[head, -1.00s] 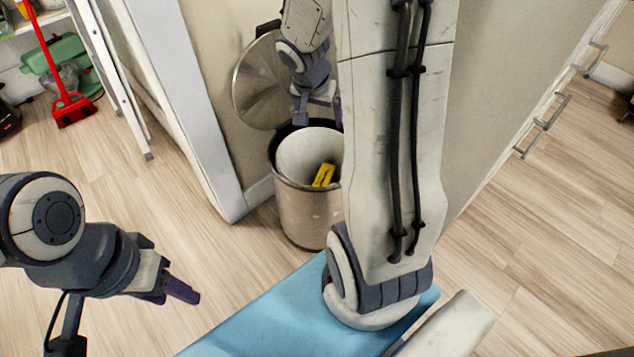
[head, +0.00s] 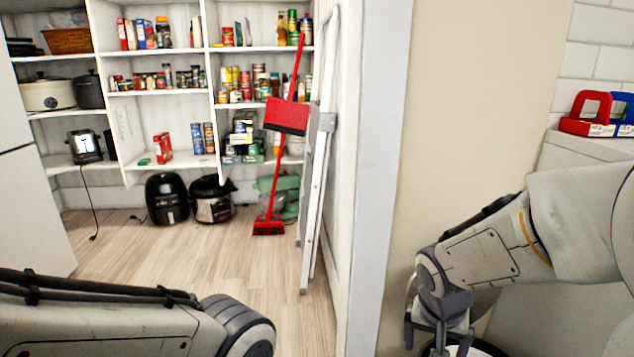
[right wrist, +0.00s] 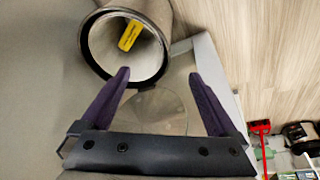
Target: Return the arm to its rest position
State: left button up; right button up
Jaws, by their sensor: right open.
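My right arm (head: 500,240) reaches in from the right in the head view, bent downward at the wrist. My right gripper (right wrist: 158,73) is open and empty, its two purple fingers spread in the right wrist view. It is beside the mouth of a round metal bin (right wrist: 91,60), which holds a yellow object (right wrist: 130,35). Only a bit of the bin rim shows at the bottom of the head view. My left arm (head: 110,325) crosses the lower left of the head view; its gripper is out of frame.
A white step ladder (head: 318,150) and a red broom (head: 285,115) stand by the wall edge (head: 380,180). Shelves (head: 160,92) with goods fill the back. The floor (head: 190,260) before the shelves is clear.

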jog(key=s+a+r+n+g+y+p, duration=0.15)
jog(key=s+a+r+n, duration=0.25)
jog(key=s+a+n, duration=0.4)
jog(key=s+a+r+n+g+y+p, duration=0.1)
jog(key=s+a+r+n+y+p, duration=0.3)
jog(key=s+a, duration=0.6)
pick_arm(q)
notch_tip(320, 180, up, 43)
jog(key=p, duration=3.6)
pick_arm(e)
notch_tip(320, 180, up, 37)
jog(key=h, duration=0.2)
jog(key=shift+w+d+f+n, duration=0.2)
jog(key=shift+w+d+n, duration=0.1)
jog(key=shift+w+d, duration=0.15)
